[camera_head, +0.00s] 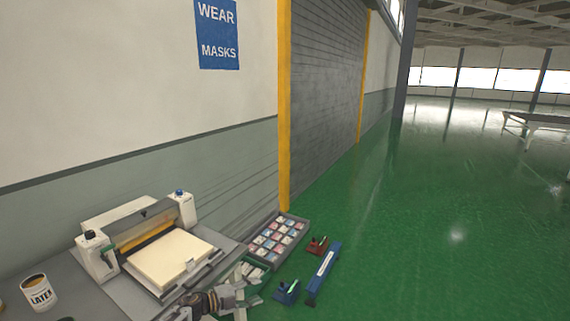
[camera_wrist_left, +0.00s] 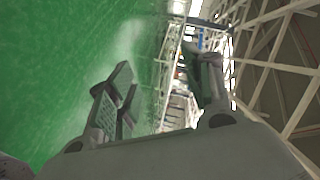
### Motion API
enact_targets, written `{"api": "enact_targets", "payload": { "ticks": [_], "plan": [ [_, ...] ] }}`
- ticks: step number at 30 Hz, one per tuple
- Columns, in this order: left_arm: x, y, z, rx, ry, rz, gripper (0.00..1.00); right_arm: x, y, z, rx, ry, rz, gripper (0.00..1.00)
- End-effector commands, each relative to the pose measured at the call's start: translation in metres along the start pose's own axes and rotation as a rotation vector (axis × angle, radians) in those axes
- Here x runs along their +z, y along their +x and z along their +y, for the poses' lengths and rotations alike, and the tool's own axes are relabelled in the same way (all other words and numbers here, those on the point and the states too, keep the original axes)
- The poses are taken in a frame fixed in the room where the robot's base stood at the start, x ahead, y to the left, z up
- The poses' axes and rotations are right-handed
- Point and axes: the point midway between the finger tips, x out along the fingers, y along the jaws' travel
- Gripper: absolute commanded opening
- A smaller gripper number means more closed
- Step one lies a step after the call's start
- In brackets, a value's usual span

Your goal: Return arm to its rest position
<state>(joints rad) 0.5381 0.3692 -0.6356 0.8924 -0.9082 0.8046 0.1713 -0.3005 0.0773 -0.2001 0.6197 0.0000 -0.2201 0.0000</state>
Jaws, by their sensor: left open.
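My left gripper (camera_head: 250,284) is low in the head view, just right of the machine on the bench. In the left wrist view my left gripper (camera_wrist_left: 160,82) has its two fingers spread wide apart with nothing between them, only green floor and the far hall beyond. A cream mattress-like slab (camera_head: 170,259) lies flat on the white machine (camera_head: 97,257), apart from the gripper. My right gripper is in neither view.
A tray of small coloured packets (camera_head: 278,240) sits beyond the gripper, with red (camera_head: 317,245) and blue (camera_head: 287,291) tools and a blue bar (camera_head: 323,273) to its right. A LATEX can (camera_head: 39,292) stands at left. Green floor (camera_head: 460,230) is open at right.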

Motion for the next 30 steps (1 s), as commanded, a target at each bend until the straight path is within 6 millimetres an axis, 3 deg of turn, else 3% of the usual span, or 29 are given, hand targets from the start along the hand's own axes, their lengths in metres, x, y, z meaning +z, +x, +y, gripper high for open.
{"api": "enact_targets", "payload": {
  "ticks": [1,8,16,23,30],
  "plan": [
    [0.005,-0.002,0.017,-0.02,-0.05,-0.033,0.51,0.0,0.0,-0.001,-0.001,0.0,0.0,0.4],
    [0.033,-0.019,0.089,-0.103,-0.266,-0.21,0.51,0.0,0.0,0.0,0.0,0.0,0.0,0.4],
    [0.054,-0.056,0.195,-0.152,-0.525,-0.444,0.51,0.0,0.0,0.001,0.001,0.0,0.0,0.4],
    [0.056,-0.095,0.288,-0.154,-0.719,-0.632,0.51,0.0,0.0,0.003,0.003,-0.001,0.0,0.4],
    [0.041,-0.139,0.382,-0.131,-0.904,-0.815,0.51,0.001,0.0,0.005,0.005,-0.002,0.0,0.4]
  ]
}}
